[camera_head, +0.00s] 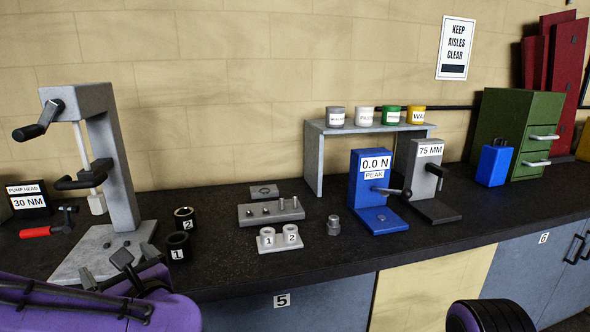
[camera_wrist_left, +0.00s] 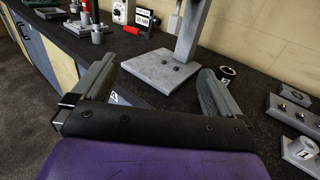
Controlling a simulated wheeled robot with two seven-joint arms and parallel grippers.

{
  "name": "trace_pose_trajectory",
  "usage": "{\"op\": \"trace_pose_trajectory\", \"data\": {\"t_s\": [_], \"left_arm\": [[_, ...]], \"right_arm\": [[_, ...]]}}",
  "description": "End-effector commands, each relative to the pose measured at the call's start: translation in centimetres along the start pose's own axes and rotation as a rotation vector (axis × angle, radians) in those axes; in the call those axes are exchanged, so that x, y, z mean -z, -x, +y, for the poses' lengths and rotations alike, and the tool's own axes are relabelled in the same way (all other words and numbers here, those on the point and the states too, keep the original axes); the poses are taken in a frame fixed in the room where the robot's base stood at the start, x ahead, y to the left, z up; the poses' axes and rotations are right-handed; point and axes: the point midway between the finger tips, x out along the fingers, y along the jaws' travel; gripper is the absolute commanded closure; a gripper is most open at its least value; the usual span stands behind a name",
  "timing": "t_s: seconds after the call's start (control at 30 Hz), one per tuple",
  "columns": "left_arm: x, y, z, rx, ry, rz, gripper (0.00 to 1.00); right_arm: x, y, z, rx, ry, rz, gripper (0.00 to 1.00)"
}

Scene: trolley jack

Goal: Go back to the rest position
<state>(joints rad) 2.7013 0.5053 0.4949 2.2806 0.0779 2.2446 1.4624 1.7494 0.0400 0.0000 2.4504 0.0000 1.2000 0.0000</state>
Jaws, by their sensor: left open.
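My left gripper (camera_head: 106,267) is in the lower left of the head view, at the front edge of the dark bench, in front of the grey press stand (camera_head: 117,160). In the left wrist view my left gripper (camera_wrist_left: 157,70) has its two grey fingers spread wide with nothing held between them. The stand's base plate (camera_wrist_left: 160,72) shows beyond the fingers, and I cannot tell how far apart they are. My right gripper is in neither view.
Black cups (camera_head: 178,246) numbered 1 and 2 stand close right of the stand. A red-handled tool (camera_head: 36,232) lies left of it. A grey block (camera_head: 271,212), blue gauge (camera_head: 374,190) and green cabinet (camera_head: 515,130) stand farther right. The floor (camera_wrist_left: 35,120) left of the bench is clear.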

Motion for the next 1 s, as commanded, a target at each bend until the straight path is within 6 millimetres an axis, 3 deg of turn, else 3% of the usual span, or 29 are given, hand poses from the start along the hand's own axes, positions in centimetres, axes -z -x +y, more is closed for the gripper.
{"op": "trace_pose_trajectory", "data": {"t_s": [0.37,0.47,0.53,0.67,0.77,0.87,0.9,1.0], "left_arm": [[0.2,0.3,-2.9,0.158,-0.448,-0.049,0.00],[1.2,0.5,-4.1,0.232,-0.677,-0.091,0.00],[3.2,0.7,-5.0,0.299,-0.892,-0.125,0.00],[9.5,1.6,-6.1,0.454,-1.337,-0.190,0.00],[15.8,2.8,-5.7,0.602,-1.683,-0.244,0.00],[23.8,5.0,-3.6,0.812,-2.053,-0.310,0.00],[27.0,6.1,-2.2,0.910,-2.190,-0.339,0.00],[34.3,9.2,2.6,1.176,-2.470,-0.407,0.00]], "right_arm": [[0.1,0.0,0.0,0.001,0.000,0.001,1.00],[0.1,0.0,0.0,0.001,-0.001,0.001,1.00],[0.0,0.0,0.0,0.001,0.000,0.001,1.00],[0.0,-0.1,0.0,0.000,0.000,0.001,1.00],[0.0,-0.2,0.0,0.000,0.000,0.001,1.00],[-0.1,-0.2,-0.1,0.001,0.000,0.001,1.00],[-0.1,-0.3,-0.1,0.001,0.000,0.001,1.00],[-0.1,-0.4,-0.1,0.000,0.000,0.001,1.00]]}}
